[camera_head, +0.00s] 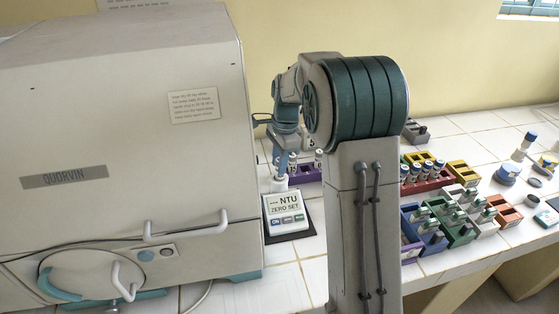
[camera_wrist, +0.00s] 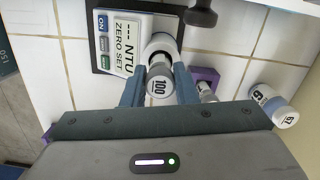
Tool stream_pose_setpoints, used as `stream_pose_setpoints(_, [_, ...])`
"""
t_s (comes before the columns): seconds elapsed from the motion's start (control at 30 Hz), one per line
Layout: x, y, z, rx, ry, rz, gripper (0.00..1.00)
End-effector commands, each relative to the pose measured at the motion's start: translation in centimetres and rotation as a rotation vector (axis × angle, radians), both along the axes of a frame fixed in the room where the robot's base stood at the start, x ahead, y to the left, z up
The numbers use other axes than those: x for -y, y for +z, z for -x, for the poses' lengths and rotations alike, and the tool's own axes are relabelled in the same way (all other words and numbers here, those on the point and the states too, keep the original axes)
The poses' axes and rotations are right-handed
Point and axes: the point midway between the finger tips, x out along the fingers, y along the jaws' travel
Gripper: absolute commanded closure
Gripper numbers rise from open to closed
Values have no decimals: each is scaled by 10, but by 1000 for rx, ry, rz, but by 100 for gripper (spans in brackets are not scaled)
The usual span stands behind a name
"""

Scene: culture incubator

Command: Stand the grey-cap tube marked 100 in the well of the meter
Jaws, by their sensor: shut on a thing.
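My gripper (camera_wrist: 158,84) is shut on the tube marked 100 (camera_wrist: 160,86), its grey cap facing the wrist camera between the two fingers. The meter (camera_wrist: 120,42) lies just beyond, its display reading "--- NTU ZERO SET". The white round well (camera_wrist: 163,40) of the meter lines up with the far end of the tube. I cannot tell whether the tube's lower end is inside the well or just above it. In the head view my gripper (camera_head: 282,150) is over the back of the meter (camera_head: 288,212); the tube is hard to make out there.
A purple rack (camera_head: 306,173) with tubes stands behind the meter. A tube marked 67 (camera_wrist: 272,105) and a dark knob (camera_wrist: 201,12) are near it. The large QUORVIN cabinet (camera_head: 125,130) is close on the left. Coloured racks (camera_head: 458,232) fill the bench at right.

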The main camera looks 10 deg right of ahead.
Motion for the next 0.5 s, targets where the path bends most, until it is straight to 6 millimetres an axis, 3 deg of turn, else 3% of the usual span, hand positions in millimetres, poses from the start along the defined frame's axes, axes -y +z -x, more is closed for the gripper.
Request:
stream_pose_setpoints(0.47, [0,-11,0,0,1,0,96])
stream_pose_setpoints(0.5, [0,-12,0,0,1,0,63])
